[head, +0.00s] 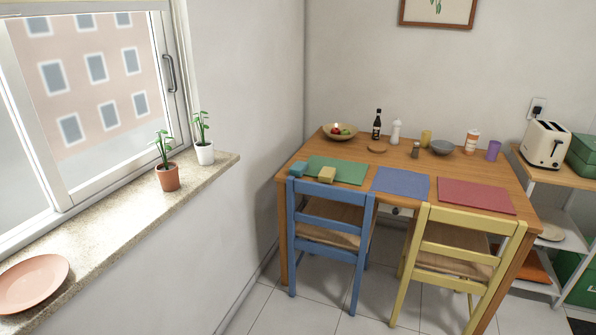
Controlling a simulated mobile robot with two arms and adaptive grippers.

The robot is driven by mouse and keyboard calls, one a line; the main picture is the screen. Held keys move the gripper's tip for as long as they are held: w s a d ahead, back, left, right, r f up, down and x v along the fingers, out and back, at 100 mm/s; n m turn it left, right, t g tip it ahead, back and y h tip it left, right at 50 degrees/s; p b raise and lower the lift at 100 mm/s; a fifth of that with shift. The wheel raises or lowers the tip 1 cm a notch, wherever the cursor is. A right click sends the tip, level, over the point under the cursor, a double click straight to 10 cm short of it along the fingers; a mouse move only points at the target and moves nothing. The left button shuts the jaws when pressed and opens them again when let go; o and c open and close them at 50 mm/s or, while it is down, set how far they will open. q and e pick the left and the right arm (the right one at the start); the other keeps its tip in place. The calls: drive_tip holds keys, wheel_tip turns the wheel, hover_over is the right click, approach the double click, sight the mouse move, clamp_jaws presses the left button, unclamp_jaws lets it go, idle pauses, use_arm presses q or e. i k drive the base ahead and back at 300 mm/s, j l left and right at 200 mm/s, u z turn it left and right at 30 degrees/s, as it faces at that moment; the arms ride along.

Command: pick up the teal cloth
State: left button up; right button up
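A small folded-looking teal-blue item (298,168), which appears to be the teal cloth, lies at the left front corner of the wooden table (390,157). It is beside the left edge of a green placemat (345,168), just behind the backrest of a blue chair (330,208). A small tan block (327,173), perhaps a sponge, lies to its right near the green placemat's front edge. Neither of my grippers is in view.
A yellow chair (456,250) stands at the table's right front. A bowl of fruit (340,132), a dark bottle (377,125) and several small items stand along the table's back. The windowsill at left holds a pink plate (33,281) and potted plants (167,177). Tiled floor lies open in front.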

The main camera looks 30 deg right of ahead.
sight(298, 169)
drive_tip(key=l+u, duration=0.1)
drive_tip(key=l, duration=0.85)
drive_tip(key=i+l+u, duration=0.1)
drive_tip(key=l, duration=0.45)
drive_tip(key=i+l, duration=0.1)
drive_tip(key=l, duration=0.45)
drive_tip(key=i+l+u, duration=0.15)
drive_tip(key=l, duration=0.45)
drive_tip(key=k+j, duration=0.05)
